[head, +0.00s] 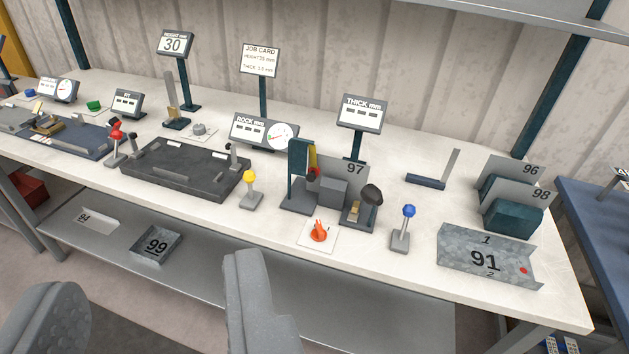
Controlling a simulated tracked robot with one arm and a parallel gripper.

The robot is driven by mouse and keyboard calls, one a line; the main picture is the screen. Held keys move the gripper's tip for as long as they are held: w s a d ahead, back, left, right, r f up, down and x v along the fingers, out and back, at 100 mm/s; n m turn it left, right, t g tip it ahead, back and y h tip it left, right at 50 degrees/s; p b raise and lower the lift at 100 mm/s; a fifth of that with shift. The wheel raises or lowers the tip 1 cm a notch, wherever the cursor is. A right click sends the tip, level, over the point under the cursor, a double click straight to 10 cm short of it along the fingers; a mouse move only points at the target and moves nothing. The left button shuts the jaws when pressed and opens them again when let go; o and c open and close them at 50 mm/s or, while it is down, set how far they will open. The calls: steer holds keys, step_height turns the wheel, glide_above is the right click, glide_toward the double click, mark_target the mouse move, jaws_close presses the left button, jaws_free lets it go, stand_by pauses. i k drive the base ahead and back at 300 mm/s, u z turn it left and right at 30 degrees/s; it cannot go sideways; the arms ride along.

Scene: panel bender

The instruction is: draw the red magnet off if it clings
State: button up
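Several red things show, and I cannot tell for sure which is the magnet. A small red piece (312,174) sits by the yellow part and upright plate 97 (352,183) on a dark fixture; whether it touches the plate is unclear. A red knob (116,133) tops a small stand at the left. An orange-red pronged piece (320,232) lies on a white card at the front. Flanged panel 91 (452,255) lies at the right with a red dot (523,271) on it. My gripper (160,305) is open and empty in front of the bench, fingers wide apart.
Stands with a yellow knob (249,178) and a blue knob (409,212) are near the bench front. A dark slab (185,172) lies left of centre. Plates 96 (520,172) and 98 (536,196) stand at the right. The lower shelf (200,268) holds panels 94 and 99.

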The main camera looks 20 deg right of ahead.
mark_target(313, 172)
steer(key=z, duration=0.05)
steer(key=i, duration=1)
steer(key=u, duration=0.05)
